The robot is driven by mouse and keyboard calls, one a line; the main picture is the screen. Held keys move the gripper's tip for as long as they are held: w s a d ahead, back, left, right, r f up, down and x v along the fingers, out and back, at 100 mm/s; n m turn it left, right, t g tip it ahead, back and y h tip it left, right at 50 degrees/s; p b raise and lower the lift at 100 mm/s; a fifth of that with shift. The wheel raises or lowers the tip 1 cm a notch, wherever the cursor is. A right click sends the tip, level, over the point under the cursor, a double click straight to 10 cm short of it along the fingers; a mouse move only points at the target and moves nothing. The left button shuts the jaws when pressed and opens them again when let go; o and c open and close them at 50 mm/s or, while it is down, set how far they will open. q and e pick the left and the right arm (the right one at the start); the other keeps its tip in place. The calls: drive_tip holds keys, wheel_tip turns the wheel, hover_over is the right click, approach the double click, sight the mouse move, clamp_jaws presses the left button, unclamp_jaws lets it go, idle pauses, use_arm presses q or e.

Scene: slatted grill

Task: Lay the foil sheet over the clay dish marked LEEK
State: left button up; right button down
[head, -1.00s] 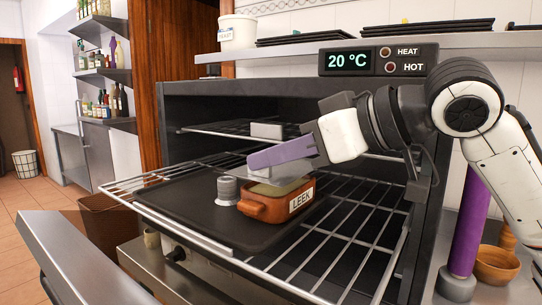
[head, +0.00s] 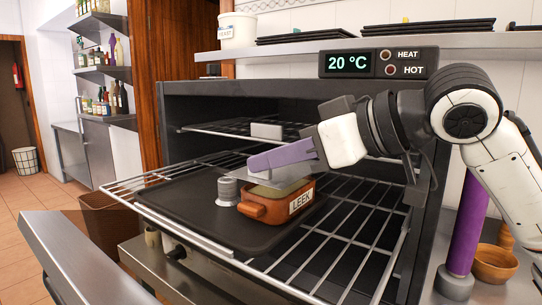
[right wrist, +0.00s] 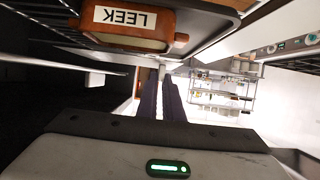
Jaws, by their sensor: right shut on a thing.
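The clay dish (head: 266,210), orange-brown with a white LEEK label, stands on a dark tray on the pulled-out rack. It also shows at the top of the right wrist view (right wrist: 150,41). The foil sheet (head: 287,180), thin and grey, hangs over the dish's back part, and pale contents show beneath it. I cannot tell whether it touches the rim. My right gripper (head: 262,162) has purple fingers shut on the sheet, above the dish. The fingers also show in the right wrist view (right wrist: 165,98). My left gripper is not in view.
A grey ridged cylinder (head: 228,191) stands close left of the dish. The dark tray (head: 190,205) has free room at left. The rack's wire bars (head: 335,245) are bare at right. A small pale block (head: 266,130) is on the upper rack. The display reads 20 °C.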

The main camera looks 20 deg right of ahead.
drive_tip(key=shift+f, duration=0.15)
idle(0.4)
drive_tip(key=shift+f+b, duration=0.55)
drive_tip(key=shift+f, duration=0.35)
drive_tip(key=shift+f, duration=0.1)
drive_tip(key=c, duration=1.8)
unclamp_jaws()
drive_tip(key=shift+c, duration=0.2)
wheel_tip(320, 180, up, 3)
drive_tip(key=p, duration=0.3)
wheel_tip(320, 180, up, 2)
drive_tip(key=shift+r, duration=1.05)
